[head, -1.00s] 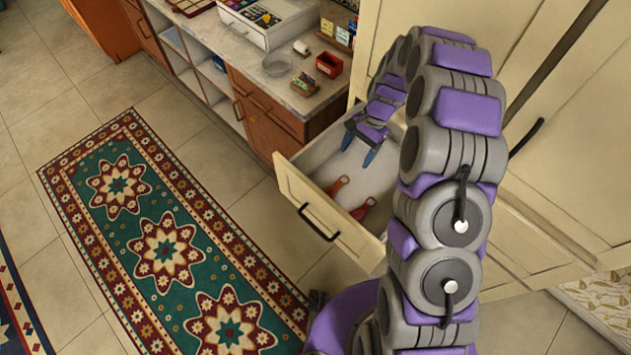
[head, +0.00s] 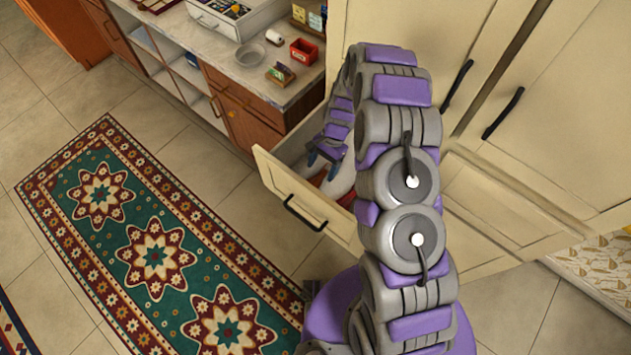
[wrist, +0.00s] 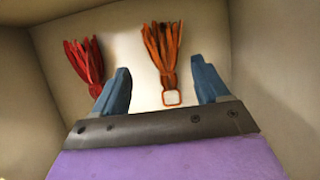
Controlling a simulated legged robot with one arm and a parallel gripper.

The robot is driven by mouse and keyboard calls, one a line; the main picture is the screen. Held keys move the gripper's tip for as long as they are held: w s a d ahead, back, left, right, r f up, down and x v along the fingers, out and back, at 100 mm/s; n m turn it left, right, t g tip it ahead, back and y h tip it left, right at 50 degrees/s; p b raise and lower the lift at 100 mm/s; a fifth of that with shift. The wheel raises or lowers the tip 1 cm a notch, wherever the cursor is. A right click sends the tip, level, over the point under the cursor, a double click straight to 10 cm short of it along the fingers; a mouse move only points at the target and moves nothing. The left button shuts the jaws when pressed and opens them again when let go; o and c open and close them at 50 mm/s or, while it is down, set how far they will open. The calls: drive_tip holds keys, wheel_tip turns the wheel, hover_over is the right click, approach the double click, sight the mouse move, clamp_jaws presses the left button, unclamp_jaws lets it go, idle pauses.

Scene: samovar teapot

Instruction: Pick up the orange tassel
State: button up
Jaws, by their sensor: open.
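The orange tassel (wrist: 163,48) lies on the pale drawer bottom in the wrist view, its strands pointing away and its small square end (wrist: 172,97) nearest me. My gripper (wrist: 163,80) is open above it, with one blue finger to each side of the tassel's lower end and nothing held. A red tassel (wrist: 84,64) lies to the left, outside the left finger. In the head view my gripper (head: 326,152) reaches down into the open drawer (head: 290,191), and my arm hides most of the drawer's inside; the orange tassel is not clear there.
The drawer walls stand close around my gripper. Tall cabinet doors (head: 570,110) stand to the right. A patterned rug (head: 150,250) covers the floor at left.

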sight(315, 179)
drive_tip(key=x, duration=0.2)
drive_tip(key=b+x, duration=0.1)
drive_tip(key=x, duration=0.2)
drive_tip(key=shift+a+f, duration=0.3)
drive_tip(key=shift+a, duration=0.2)
drive_tip(key=shift+d, duration=0.1)
drive_tip(key=c, duration=1.1)
drive_tip(key=shift+r, duration=0.1)
